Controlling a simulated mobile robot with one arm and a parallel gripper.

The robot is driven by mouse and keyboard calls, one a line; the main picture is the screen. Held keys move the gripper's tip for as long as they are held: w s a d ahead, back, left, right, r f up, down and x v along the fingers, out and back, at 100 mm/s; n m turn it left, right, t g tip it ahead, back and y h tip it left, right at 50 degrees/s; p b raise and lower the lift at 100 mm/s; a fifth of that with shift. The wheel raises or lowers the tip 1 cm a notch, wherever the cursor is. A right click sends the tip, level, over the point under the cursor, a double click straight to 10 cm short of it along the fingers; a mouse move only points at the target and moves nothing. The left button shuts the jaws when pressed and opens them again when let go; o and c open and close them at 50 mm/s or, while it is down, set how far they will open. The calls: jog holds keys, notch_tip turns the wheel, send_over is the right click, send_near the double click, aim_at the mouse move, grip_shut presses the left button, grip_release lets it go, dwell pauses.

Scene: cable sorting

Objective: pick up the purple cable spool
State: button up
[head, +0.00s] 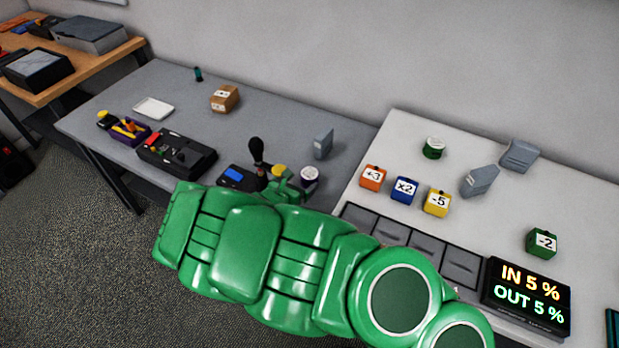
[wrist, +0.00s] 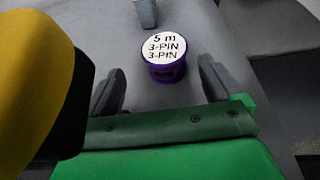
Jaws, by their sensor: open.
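The purple cable spool (wrist: 166,72) stands upright on the grey bench in the wrist view, with a white top label reading "5 m 3-PIN 3-PIN". In the head view the spool (head: 309,176) is at the bench's right part, its lower part close to my green arm. My gripper (wrist: 160,85) is open, its two dark fingers apart on either side of the spool's near side, with nothing between the pads that I can see touching. In the head view the gripper (head: 290,186) is just left of the spool, partly hidden by my arm.
A yellow and black thing (wrist: 40,75) fills the wrist view's left edge, close to the left finger. A grey block (head: 323,144) stands behind the spool. Numbered cubes (head: 405,190) stand on the lighter table right.

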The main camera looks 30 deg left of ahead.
aim_at(306, 179)
jog(key=shift+d+x, duration=0.2)
jog(key=shift+x, duration=1.2)
jog(key=shift+d+x, duration=0.15)
jog(key=shift+x, duration=1.25)
jog(key=shift+r, duration=0.2)
jog(key=c, duration=1.1)
